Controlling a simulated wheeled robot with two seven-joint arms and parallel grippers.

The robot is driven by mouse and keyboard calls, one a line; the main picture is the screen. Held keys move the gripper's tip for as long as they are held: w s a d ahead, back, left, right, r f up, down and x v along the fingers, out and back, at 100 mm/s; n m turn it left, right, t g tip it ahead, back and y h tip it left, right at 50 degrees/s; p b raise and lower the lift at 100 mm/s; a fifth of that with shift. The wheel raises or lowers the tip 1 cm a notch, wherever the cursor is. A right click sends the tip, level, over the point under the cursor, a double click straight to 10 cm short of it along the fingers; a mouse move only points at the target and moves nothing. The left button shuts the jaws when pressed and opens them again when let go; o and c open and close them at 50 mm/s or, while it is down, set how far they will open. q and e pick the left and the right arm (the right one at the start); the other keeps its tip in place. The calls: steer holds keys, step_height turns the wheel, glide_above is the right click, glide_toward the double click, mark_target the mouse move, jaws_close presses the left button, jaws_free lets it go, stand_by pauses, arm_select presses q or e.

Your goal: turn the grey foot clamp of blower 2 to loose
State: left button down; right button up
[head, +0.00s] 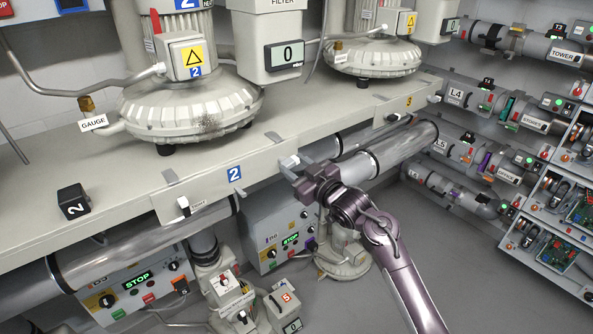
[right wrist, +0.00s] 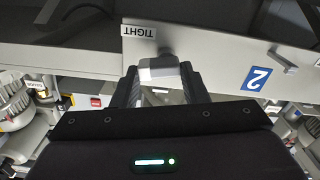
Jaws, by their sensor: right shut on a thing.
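Blower 2 (head: 185,108) is a round cream machine on the bench, with a blue "2" and a yellow warning sign. A light grey clamp handle (head: 289,161) sticks out of the bench's front panel, right of the blue "2" plate (head: 235,174). My right gripper (head: 304,172) is at this handle. In the right wrist view the handle (right wrist: 158,70) sits between the two dark fingers of my right gripper (right wrist: 160,88), which is shut on it. A "TIGHT" label (right wrist: 139,31) shows upside down beside the handle there. My left gripper is not in view.
Another handle (head: 184,205) is on the panel left of the blue plate. Large pipes (head: 145,245) run under the bench edge. Control boxes with "STOP" displays (head: 137,281) stand below. A black block marked 2 (head: 73,202) lies on the bench. Floor (head: 430,270) is open at right.

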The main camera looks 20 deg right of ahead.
steer(key=n+b, duration=0.2)
steer(key=n, duration=0.1)
steer(key=shift+n, duration=0.4)
steer(key=n+b, duration=0.3)
steer(key=shift+a+n, duration=0.2)
steer(key=shift+n, duration=0.1)
steer(key=n+b, duration=0.4)
steer(key=n, duration=0.1)
steer(key=shift+s+a, duration=0.1)
steer(key=shift+a, duration=0.05)
steer(key=shift+a+r+n+b, duration=0.1)
steer(key=shift+a+n+b, duration=0.05)
steer(key=shift+n+b, duration=1.3)
steer(key=o, duration=1)
steer(key=shift+s, duration=0.1)
